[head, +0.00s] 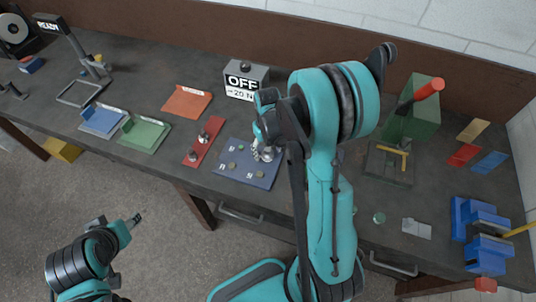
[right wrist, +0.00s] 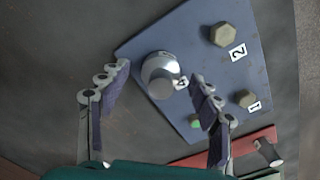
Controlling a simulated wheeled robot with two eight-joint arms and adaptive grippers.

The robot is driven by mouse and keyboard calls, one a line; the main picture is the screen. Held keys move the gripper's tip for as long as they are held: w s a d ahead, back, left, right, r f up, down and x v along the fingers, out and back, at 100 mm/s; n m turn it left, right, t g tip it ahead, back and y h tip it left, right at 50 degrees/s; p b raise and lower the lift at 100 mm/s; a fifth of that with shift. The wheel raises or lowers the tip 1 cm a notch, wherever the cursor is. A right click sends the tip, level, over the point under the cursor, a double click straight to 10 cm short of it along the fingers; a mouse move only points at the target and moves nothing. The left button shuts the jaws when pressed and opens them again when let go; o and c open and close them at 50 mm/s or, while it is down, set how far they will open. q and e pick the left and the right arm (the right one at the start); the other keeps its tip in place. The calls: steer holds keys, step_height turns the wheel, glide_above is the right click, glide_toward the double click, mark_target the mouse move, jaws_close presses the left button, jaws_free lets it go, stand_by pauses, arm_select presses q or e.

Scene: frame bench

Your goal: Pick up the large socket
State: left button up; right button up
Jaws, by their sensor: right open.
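A shiny silver round piece (right wrist: 160,74), which looks like the large socket, stands on the blue plate (right wrist: 200,45) beside a number label. In the head view it is at the plate's upper right (head: 266,153), partly hidden by my right arm. My right gripper (right wrist: 160,82) is open, with one finger on each side of the silver piece. I cannot tell whether either finger touches it. My left gripper (head: 133,221) is low at the left, away from the bench; its jaw state is unclear.
Hex bolt heads (right wrist: 223,35) sit by labels 1 and 2 on the plate. A red strip (head: 205,142) with small metal pieces lies left of the plate. A grey OFF box (head: 246,80) stands behind. Green and blue mats (head: 145,133) lie further left.

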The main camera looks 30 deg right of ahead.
steer(key=shift+w+f, duration=0.1)
steer(key=shift+f, duration=0.25)
steer(key=c, duration=1.3)
steer(key=shift+r, duration=0.1)
